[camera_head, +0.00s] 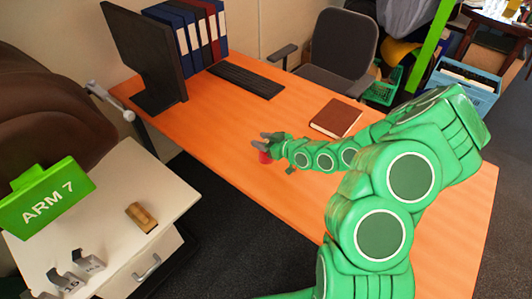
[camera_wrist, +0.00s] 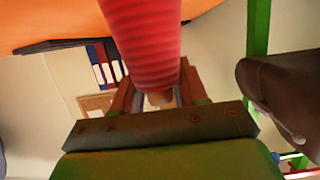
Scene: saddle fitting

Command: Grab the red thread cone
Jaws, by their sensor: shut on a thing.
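The red thread cone (camera_head: 265,156) is at the front edge of the orange desk (camera_head: 225,110) in the head view, partly hidden by my gripper. My gripper (camera_head: 266,145) reaches across the desk from the right and is shut on the cone. In the wrist view the ribbed red cone (camera_wrist: 145,40) fills the top middle, between the fingers of my gripper (camera_wrist: 155,95). A pale tip shows at its near end. I cannot tell whether the cone still touches the desk.
A monitor (camera_head: 145,50), a keyboard (camera_head: 246,80), binders (camera_head: 190,35) and a brown book (camera_head: 336,118) are on the desk. A grey chair (camera_head: 342,45) stands behind it. A white cabinet (camera_head: 110,215) with a small wooden block (camera_head: 141,217) stands at the left.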

